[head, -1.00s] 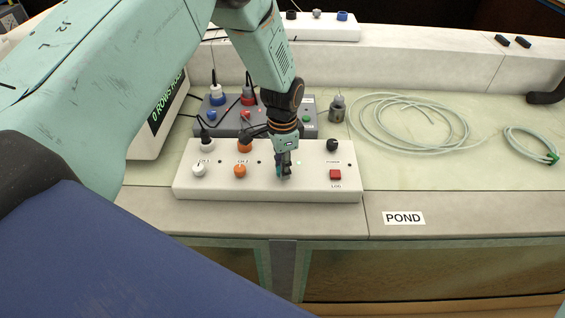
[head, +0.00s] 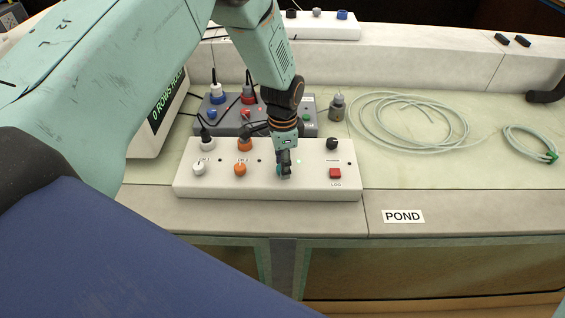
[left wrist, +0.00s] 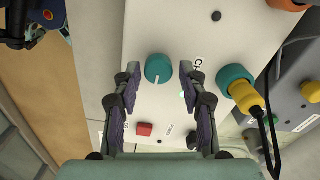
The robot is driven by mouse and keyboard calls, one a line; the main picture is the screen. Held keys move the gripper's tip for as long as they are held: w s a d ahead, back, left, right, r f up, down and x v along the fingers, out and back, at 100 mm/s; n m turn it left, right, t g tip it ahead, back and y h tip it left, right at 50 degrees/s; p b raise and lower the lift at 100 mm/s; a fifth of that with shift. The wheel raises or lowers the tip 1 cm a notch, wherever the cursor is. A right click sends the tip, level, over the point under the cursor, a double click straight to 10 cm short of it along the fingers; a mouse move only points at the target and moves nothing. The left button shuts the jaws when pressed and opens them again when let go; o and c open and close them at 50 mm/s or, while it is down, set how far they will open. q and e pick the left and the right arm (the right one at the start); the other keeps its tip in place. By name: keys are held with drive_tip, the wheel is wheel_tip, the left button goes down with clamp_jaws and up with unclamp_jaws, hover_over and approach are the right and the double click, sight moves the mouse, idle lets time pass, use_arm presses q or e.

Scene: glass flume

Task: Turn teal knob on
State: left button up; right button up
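The teal knob (left wrist: 159,68) sits on the white control box (head: 222,187). In the left wrist view it is between the two open fingers of my left gripper (left wrist: 160,72), with a small gap on each side. A short pale mark on the knob points down in that view. In the head view my left gripper (head: 284,170) comes down from above over the knob and mostly hides it. A small green light (left wrist: 182,95) glows on the box near the knob.
On the same box are a white knob (head: 199,168), an orange knob (head: 240,169), a red button (head: 335,173) and a black knob (head: 332,144). A teal plug with a yellow collar (left wrist: 238,84) and black cable stands beside. Coiled hose (head: 415,145) lies to the right.

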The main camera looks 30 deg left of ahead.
use_arm(q)
drive_tip(key=shift+o, duration=0.5)
drive_tip(key=shift+s+f, duration=0.1)
wheel_tip(320, 180, up, 12)
idle(0.5)
